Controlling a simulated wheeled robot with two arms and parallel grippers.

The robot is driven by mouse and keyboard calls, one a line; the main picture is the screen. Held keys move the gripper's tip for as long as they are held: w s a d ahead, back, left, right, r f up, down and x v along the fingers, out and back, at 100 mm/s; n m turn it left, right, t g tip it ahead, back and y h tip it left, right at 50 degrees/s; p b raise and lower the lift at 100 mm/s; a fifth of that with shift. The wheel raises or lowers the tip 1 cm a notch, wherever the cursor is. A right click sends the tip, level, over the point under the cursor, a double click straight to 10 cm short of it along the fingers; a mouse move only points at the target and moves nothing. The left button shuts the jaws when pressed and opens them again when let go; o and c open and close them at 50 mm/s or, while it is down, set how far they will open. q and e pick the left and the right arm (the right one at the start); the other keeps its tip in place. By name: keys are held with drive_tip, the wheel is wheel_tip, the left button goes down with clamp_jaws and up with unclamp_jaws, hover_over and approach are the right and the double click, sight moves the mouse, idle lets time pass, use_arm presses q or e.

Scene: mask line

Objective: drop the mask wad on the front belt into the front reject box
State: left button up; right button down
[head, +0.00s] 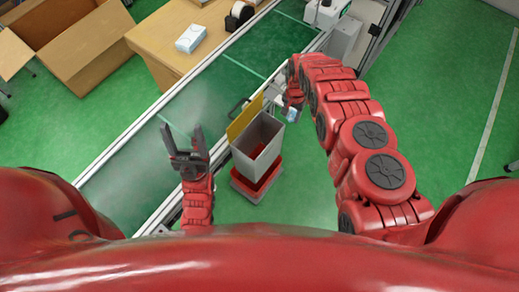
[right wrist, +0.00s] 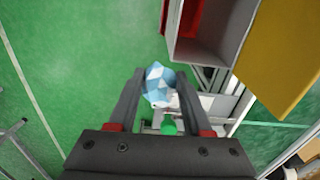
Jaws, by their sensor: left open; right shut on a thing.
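The mask wad (right wrist: 158,84) is a crumpled blue and white lump between the fingers of my right gripper (right wrist: 157,90). In the head view the wad (head: 291,114) shows just below my right gripper (head: 290,103), partly hidden by it. In the right wrist view the box (right wrist: 240,28) is at the upper right, apart from the wad. My left gripper (head: 182,134) is open and empty, left of the box.
The green belt (head: 130,165) runs diagonally along the left of the box. A wooden table (head: 160,40) with a small white and blue box (head: 191,38) stands behind it, and a large cardboard box (head: 85,50) is at the upper left. Green floor is free at the right.

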drive_tip(key=shift+w+a+f, duration=0.1)
drive_tip(key=shift+w+f, duration=0.25)
drive_tip(key=shift+w, duration=0.1)
drive_tip(key=shift+a, duration=0.1)
drive_tip(key=shift+f, duration=0.1)
drive_tip(key=shift+s+a+r, duration=0.1)
drive_tip(key=shift+a+r, duration=0.05)
drive_tip(key=shift+a, duration=0.3)
drive_tip(key=shift+s+a+r, duration=0.1)
drive_tip(key=shift+a+r, duration=0.05)
drive_tip(key=shift+a, duration=0.3)
drive_tip(key=shift+a+f, duration=0.1)
drive_tip(key=shift+a, duration=0.05)
drive_tip(key=shift+a, duration=0.2)
drive_tip(key=shift+s+r+n, duration=0.15)
drive_tip(key=shift+r+n, duration=0.05)
drive_tip(key=shift+n, duration=0.1)
drive_tip(key=shift+a, duration=0.25)
